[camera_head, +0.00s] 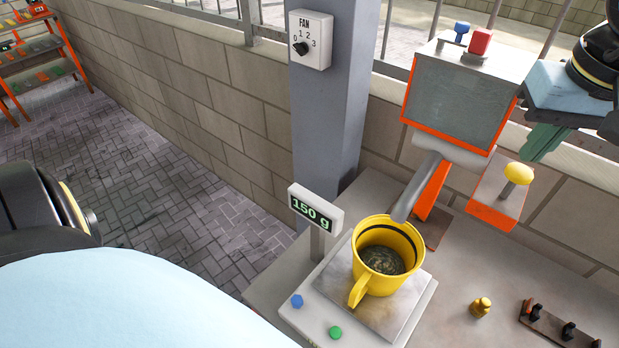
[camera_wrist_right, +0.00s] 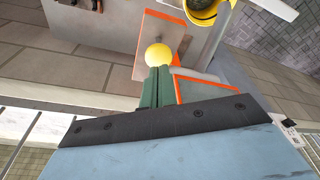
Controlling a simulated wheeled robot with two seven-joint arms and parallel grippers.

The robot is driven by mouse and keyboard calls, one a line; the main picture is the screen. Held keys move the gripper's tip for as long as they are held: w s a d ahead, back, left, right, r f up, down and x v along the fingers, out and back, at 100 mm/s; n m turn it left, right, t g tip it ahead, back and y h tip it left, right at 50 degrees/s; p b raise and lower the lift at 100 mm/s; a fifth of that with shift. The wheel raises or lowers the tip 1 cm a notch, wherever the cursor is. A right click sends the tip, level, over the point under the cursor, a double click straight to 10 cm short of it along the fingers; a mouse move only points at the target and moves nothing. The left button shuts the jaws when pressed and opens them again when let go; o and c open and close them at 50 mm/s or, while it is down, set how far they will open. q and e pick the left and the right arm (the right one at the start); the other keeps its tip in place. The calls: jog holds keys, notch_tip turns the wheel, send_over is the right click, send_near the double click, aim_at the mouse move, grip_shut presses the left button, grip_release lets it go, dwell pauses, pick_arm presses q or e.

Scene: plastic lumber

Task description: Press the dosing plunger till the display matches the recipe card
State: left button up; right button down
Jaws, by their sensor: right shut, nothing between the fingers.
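The dosing plunger has a yellow round knob (camera_head: 519,173) on a short stem, on an orange-edged grey block right of the dispenser (camera_head: 455,100). The display (camera_head: 311,208) reads 150 g. A yellow bucket (camera_head: 394,240) with dark grains stands on the scale under the spout. I see no recipe card. My left gripper is out of view.
The scale base (camera_head: 315,315) has a blue and a green button. A brass weight (camera_head: 480,307) and a dark-pegged rack (camera_head: 555,325) lie at the right of the bench. A grey post (camera_head: 330,110) bears a FAN dial (camera_head: 309,41). Brick wall runs behind.

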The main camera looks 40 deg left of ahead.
aim_at(521, 169)
jog(key=shift+f, duration=0.2)
dwell(0.5)
jog(key=shift+f+b, duration=1.25)
jog(key=shift+f, duration=0.3)
jog(key=shift+r, duration=0.15)
jog(key=shift+r+p, duration=1.95)
jog(key=shift+r, duration=0.8)
